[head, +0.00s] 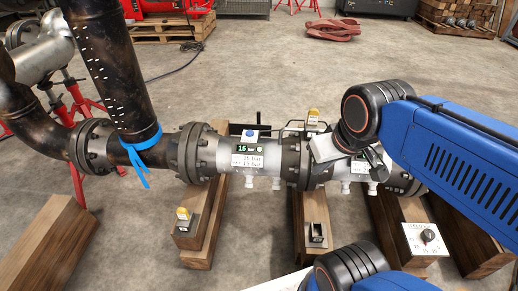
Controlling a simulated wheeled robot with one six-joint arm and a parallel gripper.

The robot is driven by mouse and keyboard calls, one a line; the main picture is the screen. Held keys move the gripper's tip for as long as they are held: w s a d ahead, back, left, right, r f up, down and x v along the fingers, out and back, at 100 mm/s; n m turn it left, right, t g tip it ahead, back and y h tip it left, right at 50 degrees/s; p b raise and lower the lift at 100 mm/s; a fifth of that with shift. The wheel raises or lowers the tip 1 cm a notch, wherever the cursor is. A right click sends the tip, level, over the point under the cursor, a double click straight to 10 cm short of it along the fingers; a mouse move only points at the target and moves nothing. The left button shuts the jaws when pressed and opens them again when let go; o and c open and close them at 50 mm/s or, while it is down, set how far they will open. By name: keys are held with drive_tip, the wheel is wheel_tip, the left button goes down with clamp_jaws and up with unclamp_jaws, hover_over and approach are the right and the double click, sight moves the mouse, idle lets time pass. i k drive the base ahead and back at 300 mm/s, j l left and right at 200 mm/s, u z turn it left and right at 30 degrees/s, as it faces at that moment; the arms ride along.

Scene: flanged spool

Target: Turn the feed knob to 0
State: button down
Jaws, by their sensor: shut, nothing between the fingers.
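A black knob (428,236) sits on a white dial plate (414,246) at the lower right, on a wooden beam. The plate has small printed marks around the knob. They are too small to read, so I cannot tell where the knob points. My gripper (379,172) is shut and empty, in front of the right part of the grey pipe. It is above and to the left of the knob, apart from it. My arm partly hides the pipe there.
A flanged pipe spool (265,156) with a 15 bar display (247,149) lies across wooden beams (222,205). Yellow-topped devices (184,215) and a small black switch box (317,235) sit nearby. A dark vertical pipe (112,60) stands left.

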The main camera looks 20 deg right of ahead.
sight(428, 235)
drive_tip(key=l+z, duration=0.1)
drive_tip(key=z, duration=0.3)
drive_tip(key=l+z, duration=0.15)
drive_tip(key=z, duration=0.2)
drive_tip(key=k+l+z, duration=0.1)
drive_tip(key=z, duration=0.3)
drive_tip(key=l+z, duration=0.15)
drive_tip(key=z, duration=0.2)
drive_tip(key=j+z, duration=0.1)
drive_tip(key=z, duration=0.15)
drive_tip(key=k+l+z, duration=0.1)
drive_tip(key=l+z, duration=0.55)
drive_tip(key=l, duration=0.1)
